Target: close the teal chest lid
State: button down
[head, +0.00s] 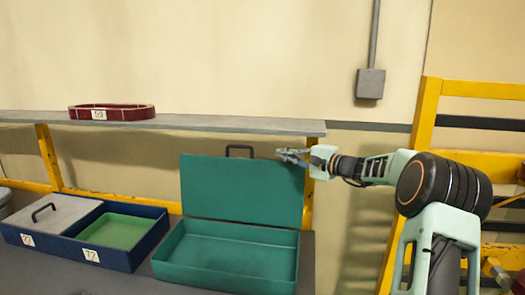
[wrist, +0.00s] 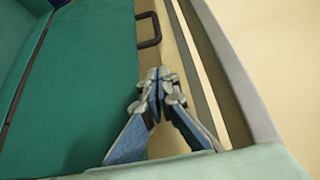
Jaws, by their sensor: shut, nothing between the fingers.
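The teal chest (head: 225,258) sits on the bench with its tray empty. Its teal lid (head: 240,190) stands raised, roughly upright, at the back of the chest. A dark handle (head: 240,148) sticks up from the lid's top edge. My gripper (head: 280,154) is shut and empty at the lid's upper right corner, to the right of the handle. In the wrist view the gripper (wrist: 158,75) is close to the lid's edge, with the lid (wrist: 95,70) to the left and the handle (wrist: 149,28) beyond the fingertips. I cannot tell whether the fingers touch the lid.
A grey shelf (head: 215,124) runs behind and above the chest, bearing a dark red ring-shaped tray (head: 130,113). A navy box (head: 130,250) with a grey lid (head: 62,217) and a green tray (head: 115,231) stands to the left. Yellow frames (head: 425,105) stand at the right.

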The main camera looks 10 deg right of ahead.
jog(key=p+x, duration=0.3)
jog(key=x, duration=0.7)
jog(key=shift+f, duration=0.2)
jog(key=shift+s+a+f+b, duration=0.1)
jog(key=shift+s+a+b, duration=0.15)
jog(key=shift+b, duration=0.25)
